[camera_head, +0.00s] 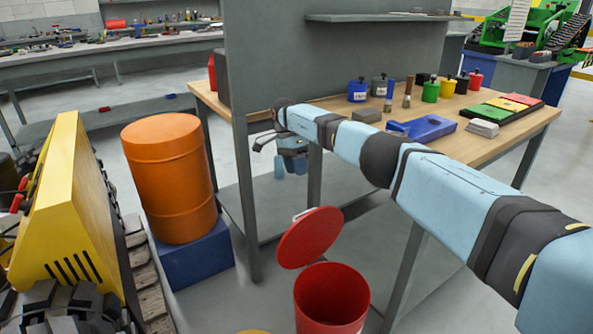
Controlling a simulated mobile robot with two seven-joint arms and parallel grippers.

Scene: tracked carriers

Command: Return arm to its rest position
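My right arm reaches in from the lower right, stretched across the front of the workbench (540,118). Its gripper (288,168) hangs down at the arm's far end, beside the bench's grey upright and above the floor. The fingers are small and partly overlap, so I cannot tell whether they are open or shut. I see no object clearly held in them. My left arm and gripper are not in view.
A red bin (331,298) with its red lid (310,237) raised stands below the arm. An orange drum (169,178) on a blue block (195,258) and a yellow tracked machine (62,205) stand left.

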